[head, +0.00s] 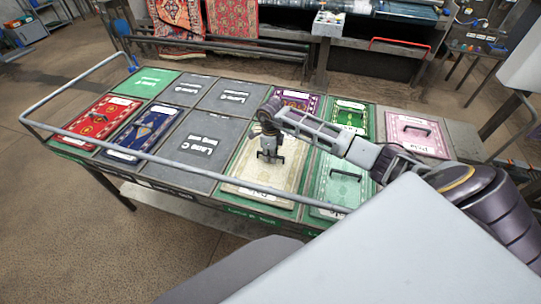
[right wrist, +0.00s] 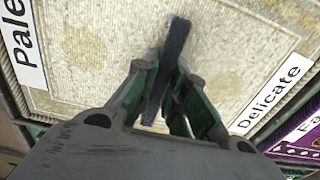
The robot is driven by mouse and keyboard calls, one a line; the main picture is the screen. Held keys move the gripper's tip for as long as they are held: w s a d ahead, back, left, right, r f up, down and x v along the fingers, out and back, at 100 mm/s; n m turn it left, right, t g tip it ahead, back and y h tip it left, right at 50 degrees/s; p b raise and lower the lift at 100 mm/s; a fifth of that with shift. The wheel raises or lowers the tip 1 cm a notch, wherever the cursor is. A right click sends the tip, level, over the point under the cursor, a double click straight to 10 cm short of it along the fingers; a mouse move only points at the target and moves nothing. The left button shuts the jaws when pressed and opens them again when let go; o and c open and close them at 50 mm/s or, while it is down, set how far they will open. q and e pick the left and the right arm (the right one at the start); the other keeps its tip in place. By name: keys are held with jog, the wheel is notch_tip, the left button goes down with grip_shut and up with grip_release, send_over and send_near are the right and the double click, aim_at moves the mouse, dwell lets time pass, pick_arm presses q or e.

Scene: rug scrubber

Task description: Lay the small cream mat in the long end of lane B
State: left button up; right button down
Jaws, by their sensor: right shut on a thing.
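The cream mat (head: 289,168) has a patterned border and a dark bar handle on top. It is over a long panel with a green edge near the middle of the table, and I cannot tell whether it touches the table. My right gripper (head: 270,153) reaches over it from the right and is shut on the handle. In the right wrist view, the fingers (right wrist: 163,105) close around the dark handle (right wrist: 175,50), above the mat (right wrist: 90,75) with its "Pale" and "Delicate" labels. A grey panel marked Lane C (head: 190,150) lies left of the mat. My left gripper is not in view.
A red mat (head: 100,120) and a blue mat (head: 142,133) lie at left. A pale green mat (head: 338,180), a dark green mat (head: 350,116), a purple mat (head: 298,100) and a pink mat (head: 417,137) lie around the right side. A grey rail (head: 180,158) runs along the front.

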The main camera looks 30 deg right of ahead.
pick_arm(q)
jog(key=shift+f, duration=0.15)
pick_arm(e)
jog(key=shift+f, duration=0.1)
jog(key=c, duration=1.5)
grip_release()
jog(key=shift+r, duration=0.35)
notch_tip(320, 180, up, 10)
jog(key=shift+f+b, duration=0.1)
jog(key=shift+b, duration=0.65)
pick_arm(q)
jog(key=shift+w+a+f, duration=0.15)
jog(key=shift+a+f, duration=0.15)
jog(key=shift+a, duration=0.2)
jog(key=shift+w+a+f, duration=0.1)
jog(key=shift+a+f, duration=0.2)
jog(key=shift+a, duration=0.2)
pick_arm(e)
jog(key=shift+r, duration=0.9)
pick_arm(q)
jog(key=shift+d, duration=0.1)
